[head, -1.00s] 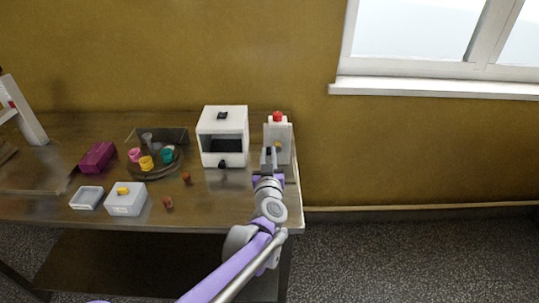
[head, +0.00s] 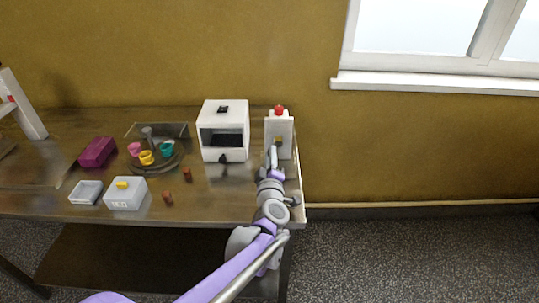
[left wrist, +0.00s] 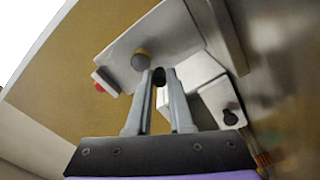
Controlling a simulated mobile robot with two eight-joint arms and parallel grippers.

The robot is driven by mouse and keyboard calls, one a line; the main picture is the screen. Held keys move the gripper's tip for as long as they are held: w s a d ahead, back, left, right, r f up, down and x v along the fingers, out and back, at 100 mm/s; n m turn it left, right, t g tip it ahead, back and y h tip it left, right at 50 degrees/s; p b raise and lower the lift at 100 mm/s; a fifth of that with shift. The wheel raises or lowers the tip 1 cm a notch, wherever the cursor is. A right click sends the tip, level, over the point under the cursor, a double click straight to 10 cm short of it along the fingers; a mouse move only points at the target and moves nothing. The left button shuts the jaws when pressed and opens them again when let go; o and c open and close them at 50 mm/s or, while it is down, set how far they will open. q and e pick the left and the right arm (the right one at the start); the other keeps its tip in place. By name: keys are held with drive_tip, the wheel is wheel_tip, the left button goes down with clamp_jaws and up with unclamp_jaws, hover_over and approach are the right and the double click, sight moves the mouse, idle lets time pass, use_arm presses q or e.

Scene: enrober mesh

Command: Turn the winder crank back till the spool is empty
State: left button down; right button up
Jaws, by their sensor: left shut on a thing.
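The winder (head: 284,138) is an upright white housing with a red top, at the right end of the table. In the left wrist view its pale face (left wrist: 165,35) carries a round grey and tan hub (left wrist: 141,60). My left gripper (head: 273,152) is in front of the winder. In the left wrist view, its fingers (left wrist: 158,80) are shut on a small dark knob (left wrist: 159,77), apparently the crank's handle. The rest of the crank is hidden, and I cannot tell how much is on the spool. My right gripper is not in view.
A white open-fronted box (head: 224,108) stands just left of the winder. Further left are a round tray (head: 178,160) with coloured cups, a purple block (head: 98,152), a grey box (head: 126,198) and small brown pieces (head: 187,174). The table's right edge is close.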

use_arm(q)
drive_tip(key=n, duration=0.3)
drive_tip(key=d+f+n, duration=0.1)
drive_tip(key=n, duration=0.1)
drive_tip(key=shift+n, duration=0.3)
drive_tip(key=shift+d+f+n, duration=0.1)
drive_tip(key=shift+d+n, duration=0.15)
drive_tip(key=shift+n, duration=0.85)
drive_tip(key=shift+d+f+n, duration=0.1)
drive_tip(key=shift+d+n, duration=0.15)
drive_tip(key=shift+n, duration=0.85)
drive_tip(key=c, duration=0.8)
unclamp_jaws()
drive_tip(key=s, duration=1.1)
